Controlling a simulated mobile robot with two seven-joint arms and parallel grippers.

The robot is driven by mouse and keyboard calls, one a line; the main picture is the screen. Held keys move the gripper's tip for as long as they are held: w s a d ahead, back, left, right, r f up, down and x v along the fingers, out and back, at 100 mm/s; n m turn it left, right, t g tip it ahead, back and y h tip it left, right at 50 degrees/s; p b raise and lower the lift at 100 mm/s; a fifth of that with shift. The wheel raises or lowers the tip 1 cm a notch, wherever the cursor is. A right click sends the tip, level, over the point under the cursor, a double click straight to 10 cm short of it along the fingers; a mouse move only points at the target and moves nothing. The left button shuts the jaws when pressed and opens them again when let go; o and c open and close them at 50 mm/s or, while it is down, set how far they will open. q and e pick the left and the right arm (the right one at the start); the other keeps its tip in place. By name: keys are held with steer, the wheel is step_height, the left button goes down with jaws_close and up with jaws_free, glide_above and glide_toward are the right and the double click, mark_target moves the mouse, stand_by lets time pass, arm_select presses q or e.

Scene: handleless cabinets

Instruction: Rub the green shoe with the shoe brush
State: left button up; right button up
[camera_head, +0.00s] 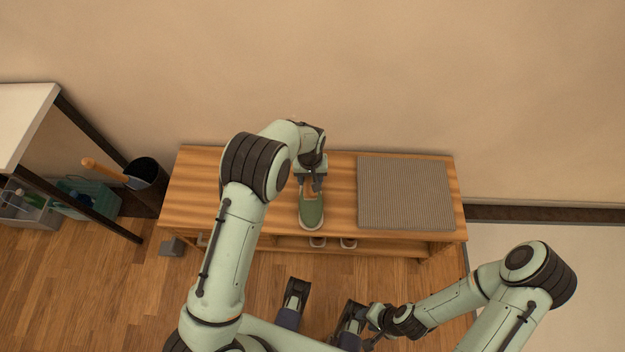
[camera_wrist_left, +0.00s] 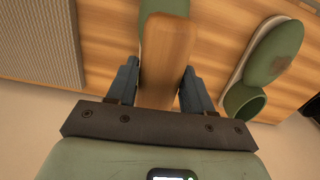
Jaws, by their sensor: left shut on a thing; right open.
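A green shoe (camera_head: 312,214) lies on the wooden bench, below my left gripper. My left gripper (camera_head: 314,186) is shut on the brown wooden shoe brush (camera_wrist_left: 167,60), which is between its fingers in the left wrist view. Part of a green shoe (camera_wrist_left: 151,10) shows behind the brush there. Another green shoe (camera_wrist_left: 272,55) with a brown smudge lies to the right in that view; my arm hides it in the head view. The brush's bristles are hidden, so I cannot tell whether they touch a shoe. My right gripper (camera_head: 372,332) is open, low in front of the bench.
A grey striped mat (camera_head: 405,193) covers the right of the wooden bench (camera_head: 190,200); it also shows in the left wrist view (camera_wrist_left: 38,40). Small items (camera_head: 348,242) sit on the shelf below. A dark bin (camera_head: 146,172) and a teal crate (camera_head: 88,200) stand at the left.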

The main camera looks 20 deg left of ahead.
arm_select(q)
steer(key=shift+r+p, duration=0.5)
steer(key=shift+r, duration=0.5)
